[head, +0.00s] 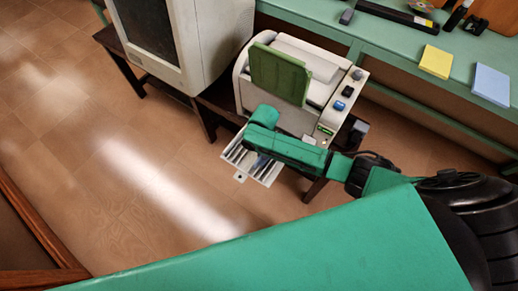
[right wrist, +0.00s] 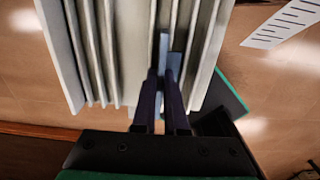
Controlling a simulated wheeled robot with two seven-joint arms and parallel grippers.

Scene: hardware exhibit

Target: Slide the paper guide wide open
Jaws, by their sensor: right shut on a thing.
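The printer (head: 325,80) is a pale boxy machine with a raised green panel (head: 278,73). Its ribbed paper tray (head: 243,160) sticks out at the front, low over the floor. My right gripper (head: 262,160) reaches down over the tray, its fingertips partly hidden by the arm. In the right wrist view, the pale ribs of the tray (right wrist: 92,45) run away from me. There the two dark fingers (right wrist: 167,78) are shut on a thin grey upright guide (right wrist: 163,48) between the ribs. My left gripper is in neither view.
A bulky old monitor (head: 200,40) stands left of the printer on a dark low table (head: 138,70). A green bench (head: 400,45) behind holds a yellow pad (head: 436,62), a blue pad (head: 491,85) and tools. The tiled floor at left is clear.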

